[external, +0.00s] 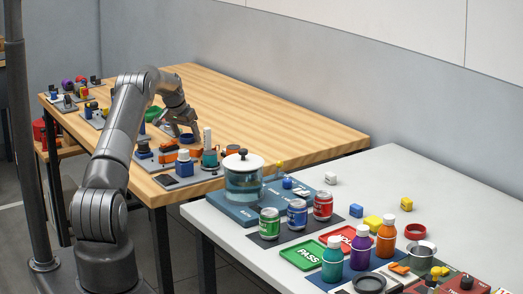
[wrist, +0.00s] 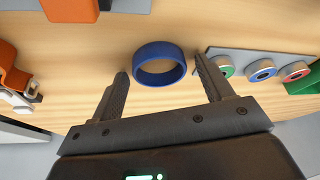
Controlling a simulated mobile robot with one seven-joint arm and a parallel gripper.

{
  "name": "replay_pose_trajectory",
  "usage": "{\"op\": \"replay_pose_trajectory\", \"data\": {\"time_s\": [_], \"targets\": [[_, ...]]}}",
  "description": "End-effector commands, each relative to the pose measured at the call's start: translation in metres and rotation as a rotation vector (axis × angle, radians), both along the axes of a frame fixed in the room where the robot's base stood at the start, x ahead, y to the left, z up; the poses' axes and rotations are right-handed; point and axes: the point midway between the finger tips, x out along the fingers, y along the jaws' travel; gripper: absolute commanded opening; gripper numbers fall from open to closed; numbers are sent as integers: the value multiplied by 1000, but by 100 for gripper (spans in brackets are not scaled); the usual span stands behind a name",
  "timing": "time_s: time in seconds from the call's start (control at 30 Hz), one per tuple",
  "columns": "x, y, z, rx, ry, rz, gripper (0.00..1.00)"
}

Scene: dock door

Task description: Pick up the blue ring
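The blue ring (wrist: 160,79) lies on the wooden table, just ahead of my gripper in the wrist view. It also shows in the external view (external: 187,138) as a small blue band under my gripper (external: 180,130). My gripper (wrist: 161,78) is open, with one finger to the left of the ring and one to the right. The right finger is close to the ring's edge; I cannot tell if it touches. The gap between the fingers is otherwise empty.
A grey plate (wrist: 232,55) with round blue- and red-centred pieces lies right of the ring. An orange item (wrist: 70,8) and an orange-and-white piece (wrist: 15,88) lie left. The wooden table (external: 270,115) is bare toward the wall. A grey-white table (external: 400,170) holds cans and bottles.

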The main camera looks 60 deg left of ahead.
Motion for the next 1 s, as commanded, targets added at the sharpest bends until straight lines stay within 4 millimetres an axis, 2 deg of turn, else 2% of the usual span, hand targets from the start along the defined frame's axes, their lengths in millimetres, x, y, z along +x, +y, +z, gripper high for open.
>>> {"op": "replay_pose_trajectory", "data": {"time_s": [0.07, 0.5, 0.8, 1.0], "targets": [[0, 0, 0, 0, 0, 0, 66], [0, 0, 0, 0, 0, 0, 31], [0, 0, 3, 0, 0, 0, 31], [0, 0, 21, 2, -1, -1, 31]]}}
